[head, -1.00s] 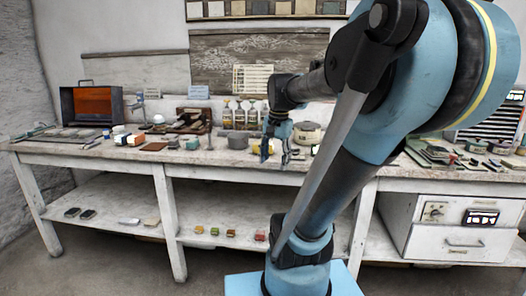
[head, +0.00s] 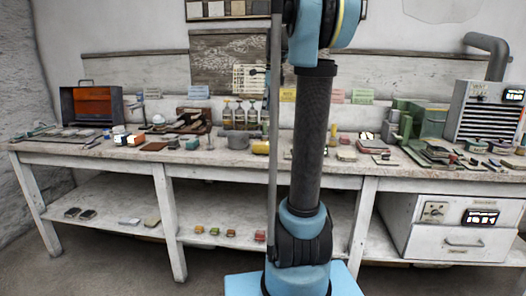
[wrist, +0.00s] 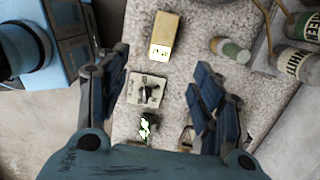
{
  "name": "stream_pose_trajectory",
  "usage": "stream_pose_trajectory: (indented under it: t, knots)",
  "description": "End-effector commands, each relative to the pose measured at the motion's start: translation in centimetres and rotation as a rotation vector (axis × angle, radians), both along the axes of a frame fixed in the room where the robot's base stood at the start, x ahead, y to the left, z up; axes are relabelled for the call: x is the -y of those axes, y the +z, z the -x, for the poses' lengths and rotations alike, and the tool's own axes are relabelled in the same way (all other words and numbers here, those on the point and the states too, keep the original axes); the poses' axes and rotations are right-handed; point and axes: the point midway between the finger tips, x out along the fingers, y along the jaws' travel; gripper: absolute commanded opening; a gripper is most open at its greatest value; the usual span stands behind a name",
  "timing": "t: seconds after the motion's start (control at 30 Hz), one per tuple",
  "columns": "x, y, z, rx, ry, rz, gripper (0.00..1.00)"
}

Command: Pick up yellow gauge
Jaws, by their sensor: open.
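The yellow gauge (wrist: 164,36) is a yellow block with a pale, dark-marked face at its lower end, in the upper middle of the wrist view. A yellow thing on the bench (head: 261,147) in the head view may be the same gauge. My gripper (wrist: 161,75) is open in the wrist view, one blue finger on each side. The gauge lies ahead of the gap between the fingers, apart from them. Nothing is held. My gripper does not show in the head view.
A pale square plate with a dark knob (wrist: 147,91) lies between the fingers, with a dark green block (wrist: 148,127) below it. A green and white cylinder (wrist: 231,49) and labelled bottles (wrist: 300,65) stand right. The bench (head: 110,150) is crowded.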

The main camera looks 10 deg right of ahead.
Motion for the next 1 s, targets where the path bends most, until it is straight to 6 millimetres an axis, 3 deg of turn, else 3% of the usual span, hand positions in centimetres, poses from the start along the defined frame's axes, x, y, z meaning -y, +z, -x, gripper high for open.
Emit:
stream_pose_trajectory:
  t: [0.6, 1.0]
  knots:
    - [-1.2, -9.9, -0.4, 0.0, 0.003, 0.0, 0.6]
    - [-1.7, -12.9, -0.8, 0.0, 0.003, 0.0, 0.6]
